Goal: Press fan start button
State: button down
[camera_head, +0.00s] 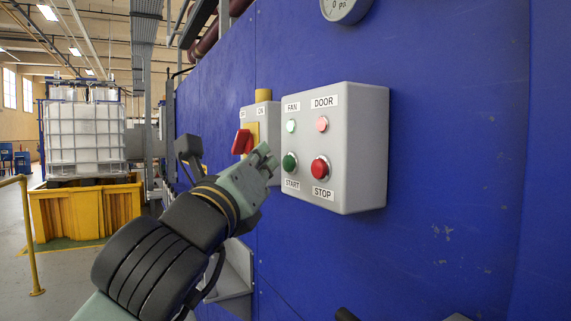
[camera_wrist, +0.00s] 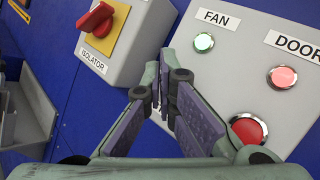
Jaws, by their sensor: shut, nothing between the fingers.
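A grey control box (camera_head: 360,150) is fixed to the blue wall. The green START button (camera_head: 289,162) sits at its lower left, under a pale green lamp (camera_head: 291,126) and the FAN label. The red STOP button (camera_head: 320,168) is to its right, below a pink lamp (camera_head: 321,124) and the DOOR label. My gripper (camera_head: 265,157) is just left of the START button; contact cannot be told. In the wrist view my gripper (camera_wrist: 160,88) is shut and empty, its tips by the box's left edge. The START button is hidden there behind a finger; the STOP button (camera_wrist: 249,130) shows.
An isolator box (camera_head: 248,116) with a red rotary handle (camera_head: 242,142) is close on the left, partly behind my gripper. A gauge (camera_head: 345,8) is above. A white tank (camera_head: 85,135) on a yellow base (camera_head: 85,210) stands far left. The wall right of the box is clear.

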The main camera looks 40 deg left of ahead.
jog(key=s, duration=0.2)
jog(key=s+a, duration=0.1)
jog(key=s, duration=0.1)
jog(key=shift+s+a, duration=0.2)
jog(key=shift+s, duration=0.2)
dwell(0.8)
